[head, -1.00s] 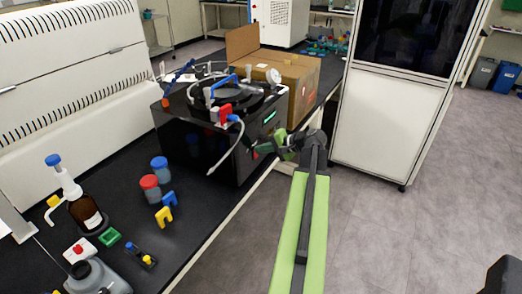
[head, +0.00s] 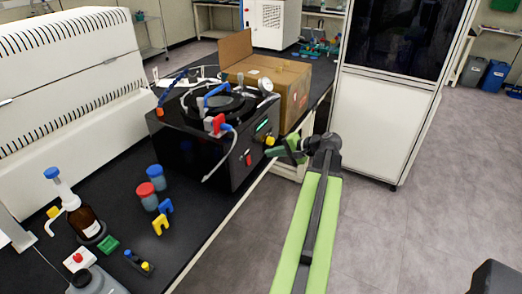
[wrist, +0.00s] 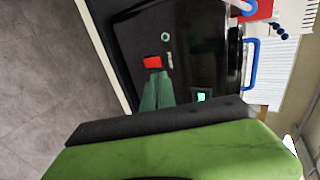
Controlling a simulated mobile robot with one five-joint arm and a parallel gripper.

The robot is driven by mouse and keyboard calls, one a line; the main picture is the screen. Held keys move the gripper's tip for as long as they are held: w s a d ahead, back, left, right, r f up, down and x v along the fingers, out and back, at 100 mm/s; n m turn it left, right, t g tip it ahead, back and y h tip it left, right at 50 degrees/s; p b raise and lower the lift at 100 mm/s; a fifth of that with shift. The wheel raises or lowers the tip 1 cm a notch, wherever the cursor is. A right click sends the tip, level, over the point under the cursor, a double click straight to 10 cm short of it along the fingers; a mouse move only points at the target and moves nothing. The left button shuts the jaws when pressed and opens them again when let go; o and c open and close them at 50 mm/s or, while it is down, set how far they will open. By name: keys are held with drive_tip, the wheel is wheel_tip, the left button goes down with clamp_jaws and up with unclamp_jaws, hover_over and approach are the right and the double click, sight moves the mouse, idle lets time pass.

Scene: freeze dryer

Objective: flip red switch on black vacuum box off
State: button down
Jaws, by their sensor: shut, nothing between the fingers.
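The black vacuum box (head: 190,150) stands on the black bench, with a round lid and hoses on top. Its red switch (head: 249,160) is on the right-hand face, below a small green display (head: 262,126). In the wrist view the red switch (wrist: 152,62) shows just beyond my fingertips. I cannot tell which way it is set. My gripper (head: 269,152) is shut and empty, just right of that face. In the head view a small gap shows between the fingertips and the switch. The closed fingers also show in the wrist view (wrist: 156,76).
A yellow knob (head: 270,141) sits on the same face, close above my gripper. A cardboard box (head: 290,95) stands behind the vacuum box. A white cabinet (head: 375,130) is to the right. Bottles and small parts lie on the front bench.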

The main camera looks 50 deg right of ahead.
drive_tip(key=p+v, duration=0.1)
drive_tip(key=v, duration=0.1)
drive_tip(key=p+v, duration=0.1)
drive_tip(key=v, duration=0.2)
drive_tip(key=shift+w+r, duration=0.2)
drive_tip(key=shift+r, duration=0.15)
drive_tip(key=shift+a, duration=0.1)
